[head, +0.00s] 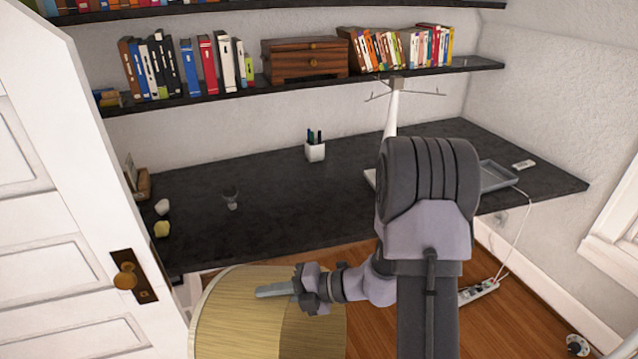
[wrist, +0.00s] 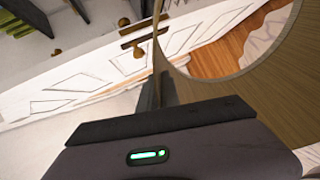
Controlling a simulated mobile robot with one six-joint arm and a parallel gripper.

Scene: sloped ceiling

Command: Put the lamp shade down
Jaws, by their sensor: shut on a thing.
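The lamp shade (head: 238,322) is a large, tan, wood-grained drum in front of the desk, low in the head view. Its lower part is cut off by the frame edge. My gripper (head: 278,290) is shut on the lamp shade at its upper side. In the wrist view the shade (wrist: 285,95) fills the right side, and its curved rim runs up from the fingers (wrist: 160,80). Wood floor shows through the shade's opening. A white lamp stand (head: 392,112) with bare wire arms on top stands on the desk, partly hidden behind my arm.
The dark desk (head: 270,185) has a wide clear middle. On it are a glass (head: 231,199), a pen cup (head: 315,150), a grey tray (head: 495,175) and small items at left. A shelf (head: 290,87) with books hangs above. A white door (head: 60,230) stands at left. A power strip (head: 478,291) lies on the floor.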

